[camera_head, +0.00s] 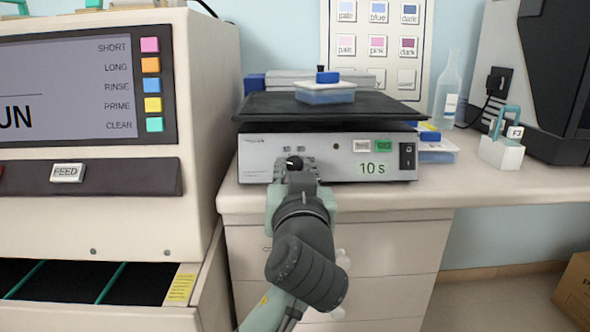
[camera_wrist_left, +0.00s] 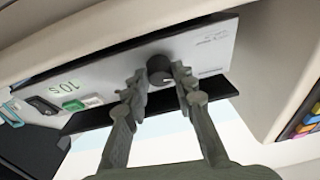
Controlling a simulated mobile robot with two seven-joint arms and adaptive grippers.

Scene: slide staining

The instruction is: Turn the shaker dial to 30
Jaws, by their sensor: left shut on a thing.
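The shaker (camera_head: 258,160) is a light grey box with a dark flat platform (camera_head: 255,108) on top, standing on the bench. Its small green display (camera_head: 372,169) reads 10 s. The round dark dial (camera_wrist_left: 160,68) is on the front panel, seen upside down in the left wrist view. My left gripper (camera_wrist_left: 161,82) has one finger on each side of the dial and is shut on it. In the head view the gripper (camera_head: 296,173) and my arm cover most of the dial, and its pointer angle is unclear. My right gripper is not in view.
A clear box with a blue lid (camera_head: 325,94) sits on the platform. A staining machine (camera_head: 205,110) with an open drawer (camera_head: 180,312) stands at left. A flask (camera_head: 447,92), a small white rack (camera_head: 501,152) and a dark instrument (camera_head: 540,80) stand at right.

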